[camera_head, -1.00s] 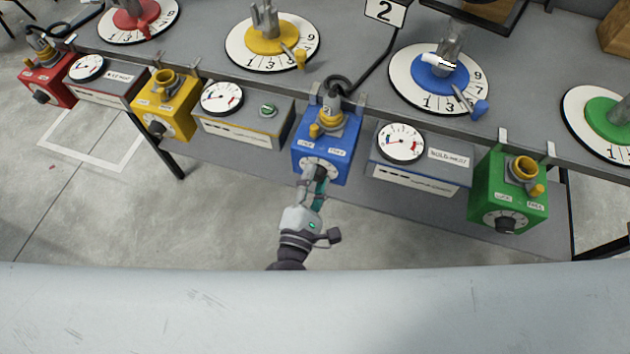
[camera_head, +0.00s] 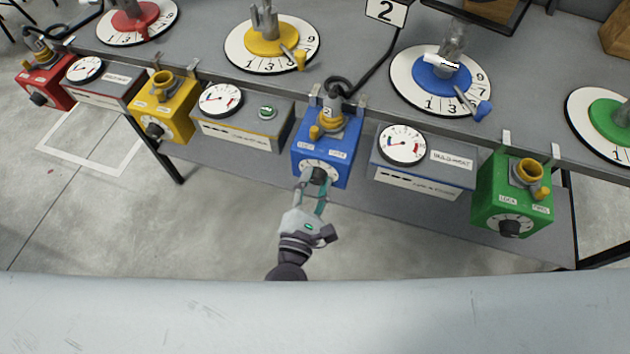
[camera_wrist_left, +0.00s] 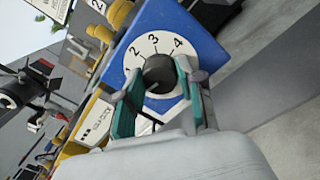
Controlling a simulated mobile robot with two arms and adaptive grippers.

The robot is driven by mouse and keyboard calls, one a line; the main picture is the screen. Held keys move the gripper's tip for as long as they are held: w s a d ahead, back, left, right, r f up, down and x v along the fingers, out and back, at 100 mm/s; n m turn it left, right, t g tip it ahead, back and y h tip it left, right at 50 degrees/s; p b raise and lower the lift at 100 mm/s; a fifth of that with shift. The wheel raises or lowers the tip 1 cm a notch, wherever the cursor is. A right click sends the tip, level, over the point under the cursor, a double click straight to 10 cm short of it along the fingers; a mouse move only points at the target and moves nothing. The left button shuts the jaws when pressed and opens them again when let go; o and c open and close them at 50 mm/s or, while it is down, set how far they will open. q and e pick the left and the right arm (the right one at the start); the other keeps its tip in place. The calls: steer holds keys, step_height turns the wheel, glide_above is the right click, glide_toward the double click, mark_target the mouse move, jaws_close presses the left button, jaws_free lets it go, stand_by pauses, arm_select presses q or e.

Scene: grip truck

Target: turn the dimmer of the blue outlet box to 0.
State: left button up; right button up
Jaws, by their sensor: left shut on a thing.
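The blue outlet box (camera_head: 318,148) hangs on the front edge of the table. Its black dimmer knob (camera_head: 319,174) sits on a white dial on the front face. My left gripper (camera_head: 317,182) reaches up to it from below, with one finger on each side of the knob. In the left wrist view the knob (camera_wrist_left: 159,73) is between the teal finger pads of the gripper (camera_wrist_left: 160,80), shut on it. The dial (camera_wrist_left: 153,49) shows 1, 2, 3 and 4; its lower part is hidden by the fingers. I cannot tell the knob's pointer setting. My right gripper is not in view.
A gauge box (camera_head: 423,178) hangs right of the blue box, then a green outlet box (camera_head: 490,195). Another gauge box (camera_head: 237,133) and a yellow outlet box (camera_head: 178,121) hang to the left. A black cable (camera_head: 372,62) runs over the tabletop. The floor below is clear.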

arm_select(q)
steer(key=shift+f, duration=0.15)
steer(key=o, duration=1.1)
steer(key=shift+o, duration=0.2)
steer(key=v, duration=1.2)
